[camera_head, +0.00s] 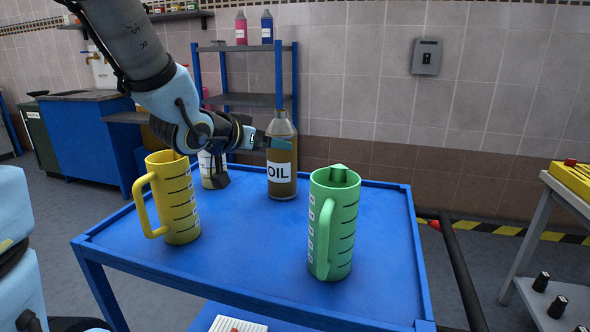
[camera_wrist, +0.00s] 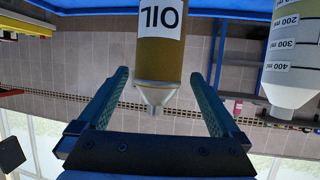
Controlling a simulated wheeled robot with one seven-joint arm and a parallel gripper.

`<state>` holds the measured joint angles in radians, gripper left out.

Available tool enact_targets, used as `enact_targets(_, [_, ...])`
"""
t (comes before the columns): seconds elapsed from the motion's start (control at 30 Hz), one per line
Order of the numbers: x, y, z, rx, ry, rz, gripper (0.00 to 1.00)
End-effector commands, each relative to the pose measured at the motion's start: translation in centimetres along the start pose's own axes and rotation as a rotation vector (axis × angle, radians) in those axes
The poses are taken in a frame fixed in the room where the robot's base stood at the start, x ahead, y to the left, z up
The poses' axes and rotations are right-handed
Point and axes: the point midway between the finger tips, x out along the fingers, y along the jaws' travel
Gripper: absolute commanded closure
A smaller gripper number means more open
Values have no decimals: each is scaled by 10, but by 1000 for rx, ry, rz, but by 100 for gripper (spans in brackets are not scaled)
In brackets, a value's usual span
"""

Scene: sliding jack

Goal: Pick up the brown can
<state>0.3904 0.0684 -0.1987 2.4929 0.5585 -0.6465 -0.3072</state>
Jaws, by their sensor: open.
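The brown can (camera_head: 281,182) is a clear-topped bottle of brown liquid with a white OIL label. It stands upright at the back of the blue cart (camera_head: 255,245). In the wrist view the brown can (camera_wrist: 160,58) appears upside down, its label at the top and its narrow neck pointing down. My gripper (camera_head: 268,142) is beside the can's upper part, coming from the left. In the wrist view my open gripper (camera_wrist: 158,76) has one finger on each side of the can, with a gap visible on both sides.
A yellow measuring jug (camera_head: 180,210) stands at the cart's left and a green one (camera_head: 338,235) at front right. A pale graduated bottle (camera_head: 213,165) stands left of the can, partly behind my gripper. Bare cart top lies between the jugs.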

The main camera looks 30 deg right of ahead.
Motion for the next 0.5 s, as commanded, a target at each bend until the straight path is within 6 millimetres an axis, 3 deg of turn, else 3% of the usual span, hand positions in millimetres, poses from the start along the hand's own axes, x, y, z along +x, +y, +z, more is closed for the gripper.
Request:
enact_targets(0.2, [35,1,0,0,0,3,0])
enact_targets(0.5, [60,2,0,-2,-2,2,0])
